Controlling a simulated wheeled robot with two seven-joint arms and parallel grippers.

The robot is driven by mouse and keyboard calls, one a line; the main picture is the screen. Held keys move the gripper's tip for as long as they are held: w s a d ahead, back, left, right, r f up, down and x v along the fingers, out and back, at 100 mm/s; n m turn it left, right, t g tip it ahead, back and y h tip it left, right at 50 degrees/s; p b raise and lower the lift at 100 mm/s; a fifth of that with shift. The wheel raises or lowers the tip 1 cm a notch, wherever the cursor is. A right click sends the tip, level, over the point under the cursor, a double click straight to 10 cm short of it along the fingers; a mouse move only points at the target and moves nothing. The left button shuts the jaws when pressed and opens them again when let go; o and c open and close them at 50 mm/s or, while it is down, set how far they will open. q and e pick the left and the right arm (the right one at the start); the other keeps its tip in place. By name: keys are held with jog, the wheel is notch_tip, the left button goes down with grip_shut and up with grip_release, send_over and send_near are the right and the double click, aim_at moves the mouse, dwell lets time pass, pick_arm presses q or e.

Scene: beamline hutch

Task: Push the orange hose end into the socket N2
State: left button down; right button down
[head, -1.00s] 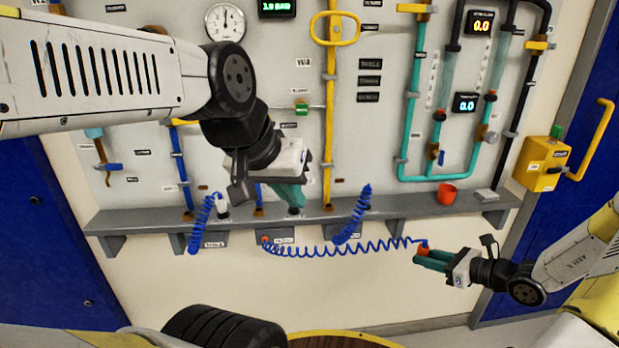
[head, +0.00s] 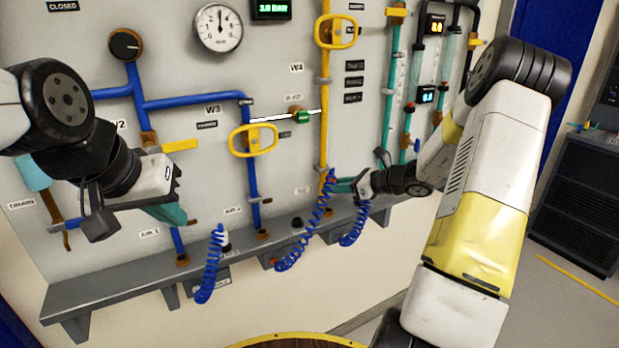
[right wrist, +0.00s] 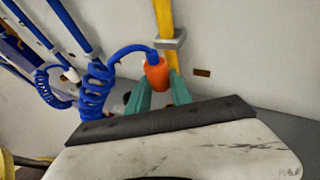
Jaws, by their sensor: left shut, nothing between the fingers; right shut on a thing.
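The orange hose end (head: 331,176) is at the tip of my right gripper (head: 343,185), beside the yellow vertical pipe and above the grey shelf. In the right wrist view the orange hose end (right wrist: 156,74) sits between the teal fingers of my right gripper (right wrist: 159,90), with the blue coiled hose (right wrist: 95,88) attached to it. The blue hose (head: 300,245) hangs down to the shelf's front. My left gripper (head: 172,214) is shut and empty, in front of the blue pipes at left. I cannot read an N2 label, so I cannot tell which socket it is.
The grey shelf (head: 110,290) runs along the panel, with a black fitting (head: 297,222) on it. Other blue coiled hoses hang at left (head: 210,265) and right (head: 354,225). The yellow pipe (head: 325,120) and a yellow valve handle (head: 253,141) stand close by.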

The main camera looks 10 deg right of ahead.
aim_at(333, 215)
jog(key=shift+w+a+r, duration=0.1)
jog(key=shift+w+r, duration=0.05)
jog(key=shift+w, duration=0.1)
jog(key=shift+f, duration=3.3)
jog(key=shift+f, duration=0.65)
jog(key=c, duration=1.1)
grip_release()
jog(key=shift+o, duration=0.2)
